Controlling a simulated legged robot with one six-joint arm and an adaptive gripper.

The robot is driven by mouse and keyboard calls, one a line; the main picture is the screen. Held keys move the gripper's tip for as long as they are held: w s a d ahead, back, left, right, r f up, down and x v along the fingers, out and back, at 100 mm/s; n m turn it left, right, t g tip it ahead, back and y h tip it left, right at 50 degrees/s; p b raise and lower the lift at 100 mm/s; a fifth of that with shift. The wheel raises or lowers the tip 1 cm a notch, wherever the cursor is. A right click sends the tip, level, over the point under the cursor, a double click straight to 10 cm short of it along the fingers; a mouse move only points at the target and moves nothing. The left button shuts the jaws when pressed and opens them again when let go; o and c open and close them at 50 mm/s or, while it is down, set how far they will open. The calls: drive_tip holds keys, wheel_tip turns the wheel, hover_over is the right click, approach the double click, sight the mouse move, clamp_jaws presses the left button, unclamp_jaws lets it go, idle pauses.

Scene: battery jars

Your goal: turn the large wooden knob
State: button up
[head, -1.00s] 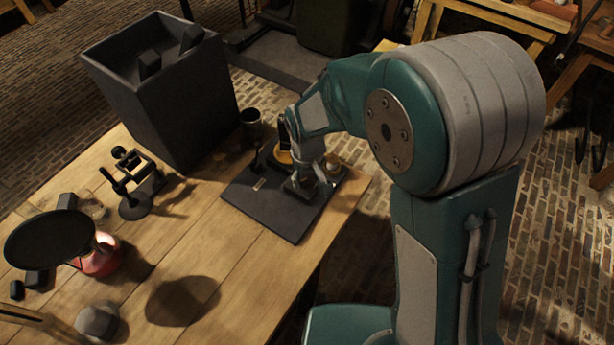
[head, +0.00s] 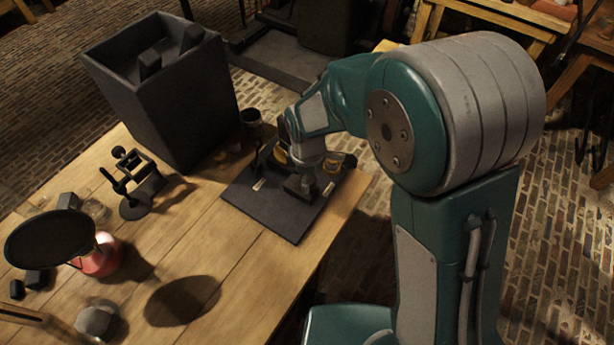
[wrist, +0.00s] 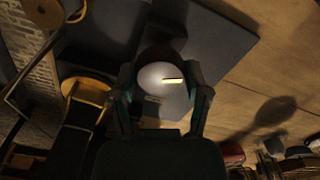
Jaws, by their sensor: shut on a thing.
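The knob (wrist: 155,76) is pale and rounded in the wrist view, with a short yellow line on its top. Its wooden colour does not show clearly in this light. My gripper (wrist: 161,88) has one finger on each side of it and is shut on it. In the head view my gripper (head: 299,187) points down over the dark panel (head: 275,212) near the table's edge and hides the knob.
A tall dark bin (head: 170,100) stands behind the panel. A small black clamp-like stand (head: 135,190) and a red-based lamp-like thing (head: 97,262) are to the left. Brass-coloured parts (wrist: 88,92) sit close beside my gripper. Bare wood lies in front.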

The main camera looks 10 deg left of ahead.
drive_tip(key=n, duration=0.4)
drive_tip(key=shift+w+a+n, duration=0.1)
drive_tip(key=shift+n, duration=2.4)
drive_tip(key=shift+r, duration=0.1)
drive_tip(key=o, duration=1.1)
wheel_tip(320, 180, up, 12)
drive_tip(key=shift+f, duration=0.15)
